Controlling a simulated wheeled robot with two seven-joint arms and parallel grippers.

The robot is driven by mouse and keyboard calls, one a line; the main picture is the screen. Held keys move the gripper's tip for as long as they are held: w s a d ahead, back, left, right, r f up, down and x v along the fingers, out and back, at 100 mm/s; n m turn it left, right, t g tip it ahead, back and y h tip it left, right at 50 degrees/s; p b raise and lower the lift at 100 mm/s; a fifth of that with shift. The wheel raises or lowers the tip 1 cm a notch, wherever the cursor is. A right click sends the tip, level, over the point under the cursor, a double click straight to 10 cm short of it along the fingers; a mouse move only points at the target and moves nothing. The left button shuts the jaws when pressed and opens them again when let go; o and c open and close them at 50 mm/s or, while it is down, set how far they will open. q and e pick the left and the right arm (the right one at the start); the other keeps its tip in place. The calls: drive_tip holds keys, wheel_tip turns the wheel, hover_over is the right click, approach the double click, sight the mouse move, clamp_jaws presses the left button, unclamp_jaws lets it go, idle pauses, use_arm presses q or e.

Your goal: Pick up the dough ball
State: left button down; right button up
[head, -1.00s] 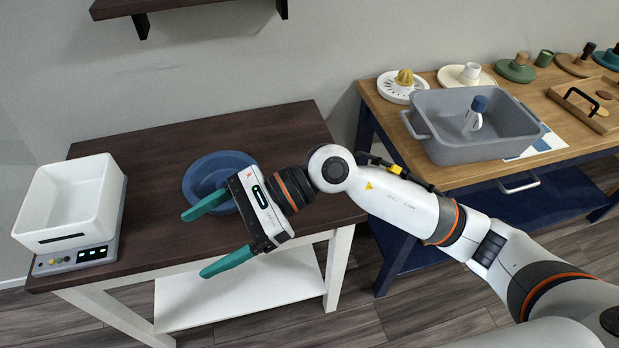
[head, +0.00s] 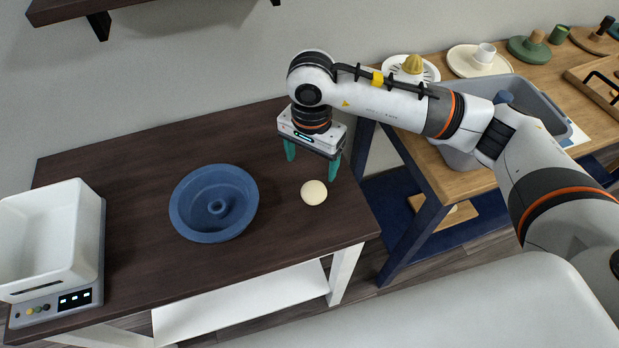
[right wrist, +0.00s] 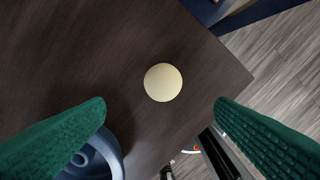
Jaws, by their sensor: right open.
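The dough ball (head: 314,192) is a small cream-coloured ball on the dark wooden table (head: 110,180), near its right end. It also shows in the right wrist view (right wrist: 163,82), slightly above the picture's middle. My right gripper (head: 312,170) is open and empty, with its green fingers pointing down. In the head view it is above and behind the ball. In the right wrist view the fingertips (right wrist: 160,108) are far apart, on either side of the ball and clear of it. My left gripper is not in view.
A blue ring-shaped bowl (head: 213,203) stands left of the ball. A white container on a scale (head: 50,240) is at the table's left end. A wooden bench (head: 455,180) with a grey tub (head: 560,125) and several dishes stands to the right. The table's right edge is close to the ball.

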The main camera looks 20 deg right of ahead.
drive_tip(key=p, duration=0.1)
hover_over(314, 187)
drive_tip(key=f, duration=0.4)
drive_tip(key=shift+s+a+f, duration=0.1)
drive_tip(key=shift+s+a, duration=0.2)
drive_tip(key=shift+s, duration=0.05)
drive_tip(key=shift+f, duration=0.4)
drive_tip(key=f, duration=0.1)
drive_tip(key=f+p, duration=0.1)
drive_tip(key=f, duration=0.2)
drive_tip(key=shift+w+d+f+p, duration=0.25)
drive_tip(key=shift+d+f+p, duration=0.05)
drive_tip(key=shift+f+p, duration=0.1)
drive_tip(key=shift+f, duration=0.3)
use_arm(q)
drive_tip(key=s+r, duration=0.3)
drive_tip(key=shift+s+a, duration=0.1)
use_arm(e)
drive_tip(key=c, duration=1.1)
